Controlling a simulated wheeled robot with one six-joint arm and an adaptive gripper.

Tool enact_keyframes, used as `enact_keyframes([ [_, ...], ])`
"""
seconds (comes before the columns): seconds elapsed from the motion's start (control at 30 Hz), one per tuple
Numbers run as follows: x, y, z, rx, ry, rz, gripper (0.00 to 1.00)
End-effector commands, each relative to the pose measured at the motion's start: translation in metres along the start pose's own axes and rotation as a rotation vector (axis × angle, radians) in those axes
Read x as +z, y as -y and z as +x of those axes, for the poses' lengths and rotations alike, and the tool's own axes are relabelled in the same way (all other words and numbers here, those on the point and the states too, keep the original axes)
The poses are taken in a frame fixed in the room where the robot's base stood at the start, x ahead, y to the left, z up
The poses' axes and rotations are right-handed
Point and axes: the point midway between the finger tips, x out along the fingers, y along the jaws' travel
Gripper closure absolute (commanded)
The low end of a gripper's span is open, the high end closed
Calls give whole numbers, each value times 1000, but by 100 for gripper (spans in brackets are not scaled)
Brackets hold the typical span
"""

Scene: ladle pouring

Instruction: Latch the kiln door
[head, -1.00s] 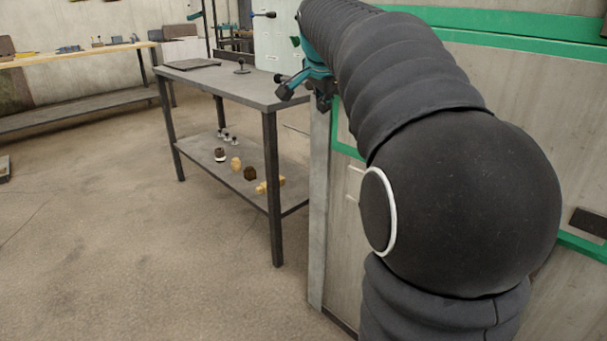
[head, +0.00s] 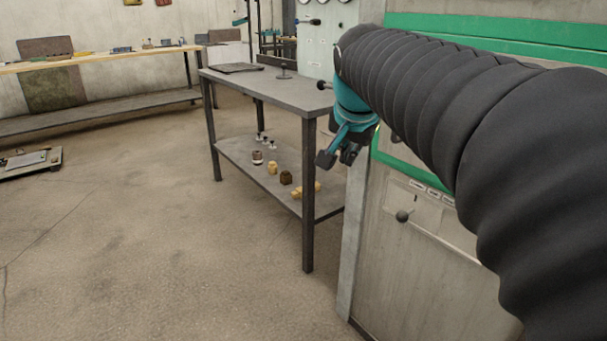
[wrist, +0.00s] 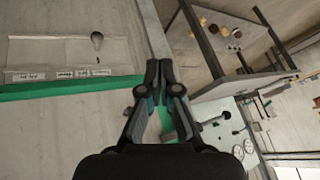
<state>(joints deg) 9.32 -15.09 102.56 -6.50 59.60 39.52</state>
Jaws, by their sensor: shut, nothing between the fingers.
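The grey cabinet with green trim (head: 400,285), which looks like the kiln, stands at the right of the head view, partly covered by my arm. A dark ball knob (head: 403,216) sits on a pale labelled plate on its front. The knob also shows in the wrist view (wrist: 97,38), at the upper left on the labelled plate (wrist: 60,55). My gripper (head: 338,158) is shut and empty, left of and above the knob, apart from it. In the wrist view its fingertips (wrist: 159,68) meet near the cabinet's edge. I cannot make out the door's seam or whether it is fully closed.
A grey metal table (head: 290,95) stands left of the cabinet, with small objects on its lower shelf. A pale panel with gauges (head: 318,45) is behind it. A long bench (head: 100,55) runs along the back wall. The floor at the left is open.

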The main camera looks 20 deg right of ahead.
Motion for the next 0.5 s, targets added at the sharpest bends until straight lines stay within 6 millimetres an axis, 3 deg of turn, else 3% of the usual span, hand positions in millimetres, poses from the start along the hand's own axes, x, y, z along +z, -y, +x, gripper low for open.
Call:
enact_keyframes([
  [0.2,35,-10,0,-16,22,-104,100],
  [0.5,58,-17,2,-28,37,-178,100],
])
